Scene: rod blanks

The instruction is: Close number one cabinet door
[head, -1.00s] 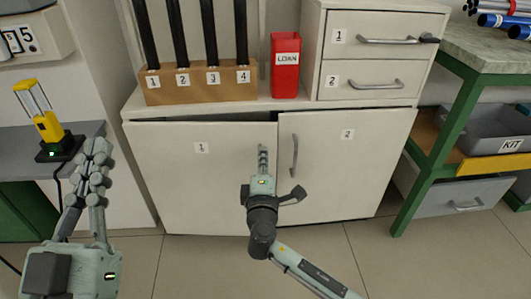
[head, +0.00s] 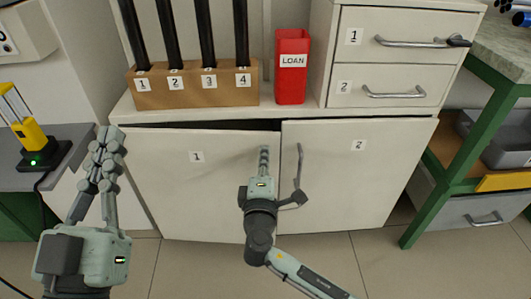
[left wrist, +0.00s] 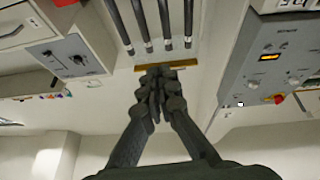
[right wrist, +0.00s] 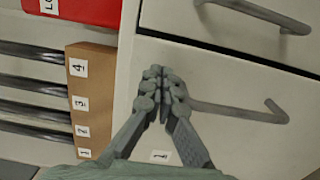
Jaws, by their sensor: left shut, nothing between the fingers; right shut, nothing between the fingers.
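The number one cabinet door (head: 215,190) is the left white door under the counter, labelled 1. It stands slightly ajar, with a dark gap along its top that is wider toward its right edge. My right gripper (head: 264,150) is shut and empty in front of the door's upper right part; I cannot tell whether it touches. In the right wrist view, the door (right wrist: 235,150) and its grey handle (right wrist: 240,110) show beside the shut fingers (right wrist: 160,72). My left gripper (head: 108,132) is shut and empty, left of the cabinet; its fingers also show in the left wrist view (left wrist: 160,75).
Door two (head: 370,185) is beside door one, with its handle (head: 299,168) close to my right gripper. A rod block (head: 195,92) and red LOAN bin (head: 291,85) stand on the counter. A green-framed bench (head: 470,110) is at right, a yellow device (head: 28,135) at left.

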